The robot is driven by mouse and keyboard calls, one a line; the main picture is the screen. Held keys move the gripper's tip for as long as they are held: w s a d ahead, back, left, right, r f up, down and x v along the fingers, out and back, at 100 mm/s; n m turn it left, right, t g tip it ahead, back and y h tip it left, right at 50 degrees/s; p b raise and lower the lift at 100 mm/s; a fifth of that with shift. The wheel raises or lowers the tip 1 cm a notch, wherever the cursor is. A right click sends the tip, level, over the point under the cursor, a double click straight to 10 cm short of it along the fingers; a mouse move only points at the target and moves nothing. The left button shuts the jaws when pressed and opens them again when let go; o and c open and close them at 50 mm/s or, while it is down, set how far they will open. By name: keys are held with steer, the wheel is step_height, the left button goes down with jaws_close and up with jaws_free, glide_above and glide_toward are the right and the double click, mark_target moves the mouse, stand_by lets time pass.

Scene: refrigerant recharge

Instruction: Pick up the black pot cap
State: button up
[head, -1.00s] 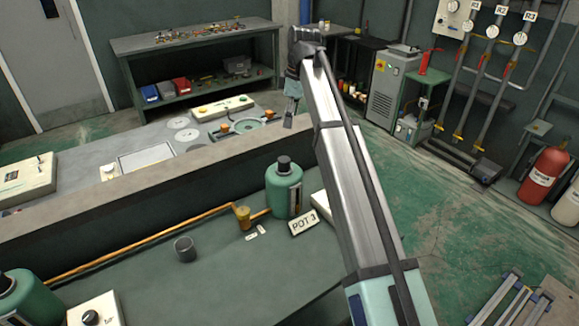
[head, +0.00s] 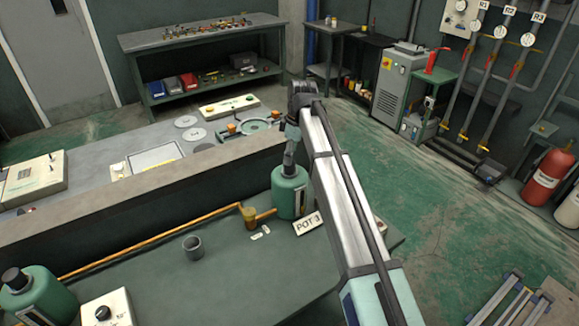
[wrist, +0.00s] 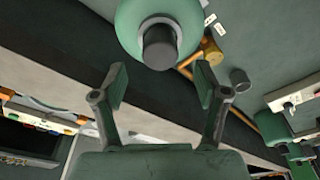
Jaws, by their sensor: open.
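A green pot (head: 291,197) with a black cap stands upright behind the "POT 3" sign. In the wrist view I look down on this pot (wrist: 130,20) and its black pot cap (wrist: 160,47). My gripper (wrist: 160,78) is open and empty, its two fingers apart. In that view the cap lies beyond the fingertips, roughly centred between them. In the head view my gripper (head: 290,158) is just above the pot's top and partly hides the cap. Another green pot (head: 32,296) with a black cap stands at the lower left.
A small grey cup (head: 193,247) and a brass fitting (head: 249,217) on a copper pipe (head: 150,243) are on the green bench. The "POT 3" sign (head: 308,224) stands in front of the pot. A raised grey ledge (head: 130,220) runs behind. The bench front is mostly clear.

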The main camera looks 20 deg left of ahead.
mark_target(289, 168)
steer(key=shift+a+f+p, duration=0.2)
steer(key=shift+f+p, duration=0.85)
steer(key=shift+f, duration=1.3)
steer(key=c, duration=1.2)
